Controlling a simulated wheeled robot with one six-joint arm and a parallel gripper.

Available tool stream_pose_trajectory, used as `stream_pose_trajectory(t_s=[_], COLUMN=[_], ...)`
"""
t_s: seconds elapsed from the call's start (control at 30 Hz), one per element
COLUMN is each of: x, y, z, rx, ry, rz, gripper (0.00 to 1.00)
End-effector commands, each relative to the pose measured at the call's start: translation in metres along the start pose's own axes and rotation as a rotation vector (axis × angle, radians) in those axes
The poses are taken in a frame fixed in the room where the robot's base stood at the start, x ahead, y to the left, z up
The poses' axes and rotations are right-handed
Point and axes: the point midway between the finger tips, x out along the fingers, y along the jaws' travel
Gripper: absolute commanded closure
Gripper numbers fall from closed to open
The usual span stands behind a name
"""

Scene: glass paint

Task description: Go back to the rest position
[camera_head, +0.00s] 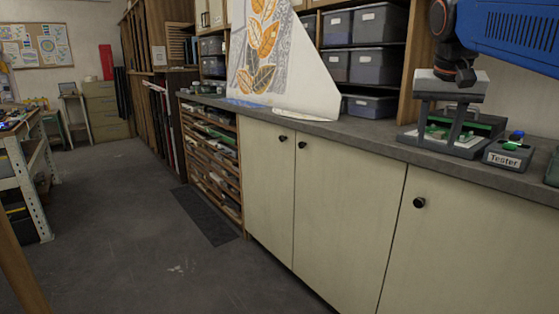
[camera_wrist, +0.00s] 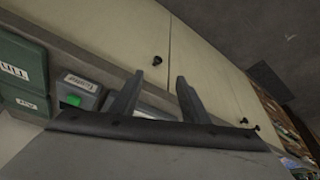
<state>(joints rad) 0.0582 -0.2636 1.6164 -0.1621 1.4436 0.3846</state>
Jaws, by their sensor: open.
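My gripper (camera_head: 438,136) hangs from the blue arm at the right of the head view, its fingers pointing down over the counter. In the wrist view my gripper (camera_wrist: 159,78) shows two dark fingers spread apart with nothing between them. Beyond them are pale cabinet doors. In the head view a dark tray with green pieces (camera_head: 484,122) is behind and beside the fingers. I cannot tell the exact gap between the fingers and the tray. The grey box labelled Tester (camera_head: 508,155) stands just right of the gripper, with a blue knob and a green spot on top.
The grey counter (camera_head: 375,138) runs along pale cabinets with black knobs. A large sheet with an orange leaf pattern (camera_head: 285,60) stands on it at left. Grey bins (camera_head: 378,65) fill shelves behind. Green labelled boxes (camera_wrist: 20,75) flank the tester. The floor (camera_head: 130,220) at left is open.

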Motion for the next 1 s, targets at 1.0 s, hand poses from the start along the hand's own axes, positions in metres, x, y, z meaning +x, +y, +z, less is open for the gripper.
stream_pose_trajectory(t_s=[1.0], x=[0.212], y=[0.032], z=[0.331], rx=[-0.415], ry=[0.039], rz=[-0.193], gripper=[0.58])
